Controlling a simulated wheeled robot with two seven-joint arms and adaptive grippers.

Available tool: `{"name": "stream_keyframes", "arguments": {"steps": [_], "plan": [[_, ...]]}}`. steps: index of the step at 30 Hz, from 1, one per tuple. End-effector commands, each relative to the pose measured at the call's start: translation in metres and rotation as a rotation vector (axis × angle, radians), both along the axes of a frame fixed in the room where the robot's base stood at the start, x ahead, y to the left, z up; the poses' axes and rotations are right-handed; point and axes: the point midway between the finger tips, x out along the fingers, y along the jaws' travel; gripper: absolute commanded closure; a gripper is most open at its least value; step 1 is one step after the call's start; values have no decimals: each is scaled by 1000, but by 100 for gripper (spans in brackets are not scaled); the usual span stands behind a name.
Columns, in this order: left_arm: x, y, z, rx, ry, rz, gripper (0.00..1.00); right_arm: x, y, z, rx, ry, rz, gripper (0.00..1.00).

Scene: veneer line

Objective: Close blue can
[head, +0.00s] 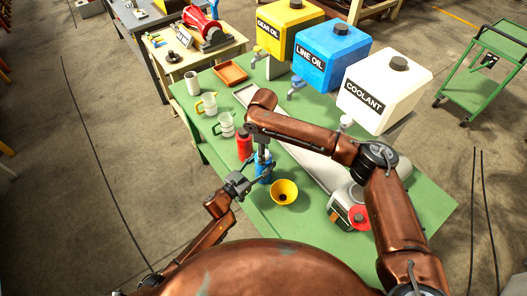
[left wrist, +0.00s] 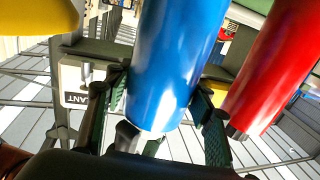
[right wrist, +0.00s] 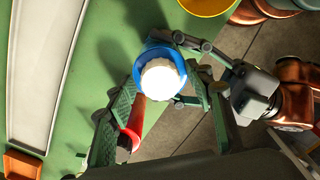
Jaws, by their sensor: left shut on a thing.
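The blue can (head: 264,171) stands upright near the left edge of the green table. My left gripper (head: 262,172) is shut around its body from the side; the left wrist view shows the blue can (left wrist: 172,65) between the two fingers. In the right wrist view a white round cap (right wrist: 160,76) sits over the top of the blue can (right wrist: 148,58). Whether it is seated fully cannot be told. My right gripper (right wrist: 167,95) is above the can, pointing down, its fingers apart on either side of the cap with visible gaps.
A red bottle (head: 244,145) stands close behind the blue can. A yellow funnel (head: 284,191) is to its right. Gear oil, line oil (head: 331,55) and coolant tanks line the far side. A red-topped container (head: 352,212) stands at right.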

Motion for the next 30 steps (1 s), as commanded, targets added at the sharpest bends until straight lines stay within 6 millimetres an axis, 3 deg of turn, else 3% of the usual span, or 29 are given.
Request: {"name": "stream_keyframes", "arguments": {"steps": [18,23,24,30], "plan": [[0,0,0,0,0,0,100,0,0,0,0,0,0,96],[0,0,0,0,0,0,100,0,0,0,0,-1,0,96],[0,0,0,0,0,0,100,0,0,0,0,-1,0,64],[0,0,0,0,0,0,100,0,0,0,0,0,0,50]]}}
